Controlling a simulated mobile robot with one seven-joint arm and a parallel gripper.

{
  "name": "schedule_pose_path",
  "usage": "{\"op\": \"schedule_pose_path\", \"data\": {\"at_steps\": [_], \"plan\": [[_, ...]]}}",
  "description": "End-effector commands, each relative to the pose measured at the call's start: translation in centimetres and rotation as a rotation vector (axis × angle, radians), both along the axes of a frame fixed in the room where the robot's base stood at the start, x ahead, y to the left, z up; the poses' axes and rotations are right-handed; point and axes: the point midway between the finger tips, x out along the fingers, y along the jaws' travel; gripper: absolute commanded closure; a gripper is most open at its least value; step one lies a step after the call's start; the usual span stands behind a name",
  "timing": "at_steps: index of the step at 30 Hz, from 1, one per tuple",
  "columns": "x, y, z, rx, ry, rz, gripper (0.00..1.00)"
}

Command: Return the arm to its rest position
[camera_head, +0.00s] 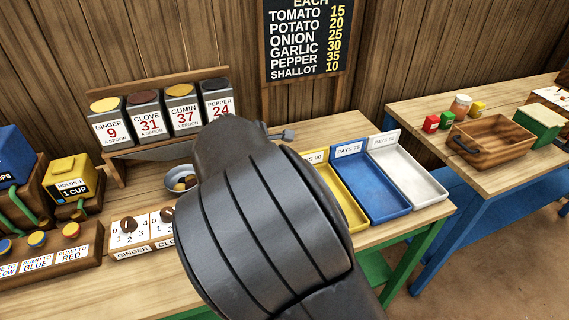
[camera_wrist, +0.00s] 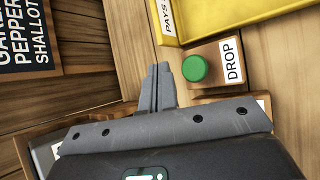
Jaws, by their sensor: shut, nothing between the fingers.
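My dark grey arm fills the middle of the head view and hides part of the counter (camera_head: 310,128). My gripper (camera_wrist: 160,68) shows in the wrist view with its two fingers closed together and nothing between them. It is over the wooden counter, to the left of a green button (camera_wrist: 195,68) on a wooden block with a DROP label (camera_wrist: 232,61).
Yellow (camera_head: 345,205), blue (camera_head: 376,205) and white (camera_head: 425,190) trays lie right of my arm. A grey bowl (camera_head: 174,189) and spice boxes (camera_head: 147,118) stand left. A price board (camera_head: 306,40) hangs behind. A second table holds a wooden crate (camera_head: 490,149).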

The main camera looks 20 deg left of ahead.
Motion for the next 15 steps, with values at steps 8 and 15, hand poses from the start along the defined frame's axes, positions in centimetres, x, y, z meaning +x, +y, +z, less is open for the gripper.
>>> {"op": "schedule_pose_path", "data": {"at_steps": [8, 15], "plan": [[0.5, -1.2, 0.3, 0.023, 0.012, -0.032, 1.0], [2.3, -10.9, 2.0, 0.226, 0.116, -0.305, 1.0]]}}
